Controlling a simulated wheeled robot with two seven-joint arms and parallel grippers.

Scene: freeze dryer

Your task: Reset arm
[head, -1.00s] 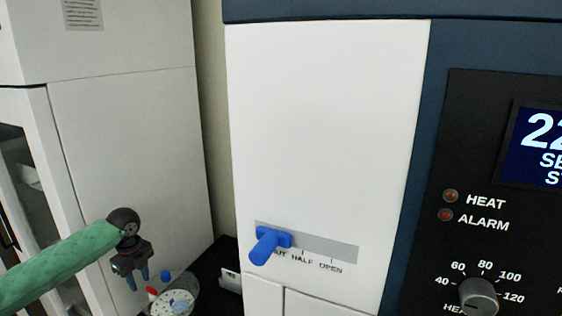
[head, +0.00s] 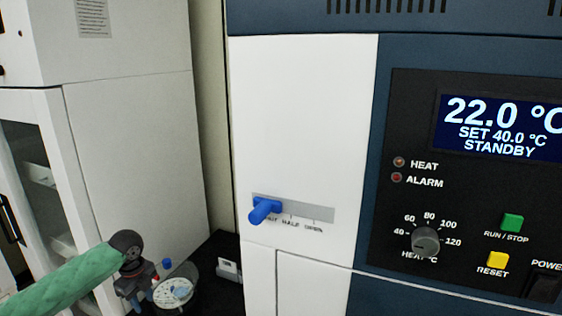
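My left arm (head: 75,282) wears a green sleeve and comes in from the lower left of the head view. My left gripper (head: 137,307) points down at the bottom edge, in front of the white cabinet; its fingertips are small and partly cut off, so its opening is unclear. It is apart from the freeze dryer and its blue lever (head: 262,210). The lever stands at the left end of its slot plate (head: 305,211), left of the HALF and OPEN marks. My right gripper is not in view.
The dark panel has a display (head: 500,128) reading 22.0 °C, SET 40.0 °C, STANDBY, a heat knob (head: 425,241), a green RUN/STOP button (head: 512,223) and a yellow RESET button (head: 492,263). A round dish (head: 176,292) with small items sits beside my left gripper. A white cabinet (head: 130,150) stands at left.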

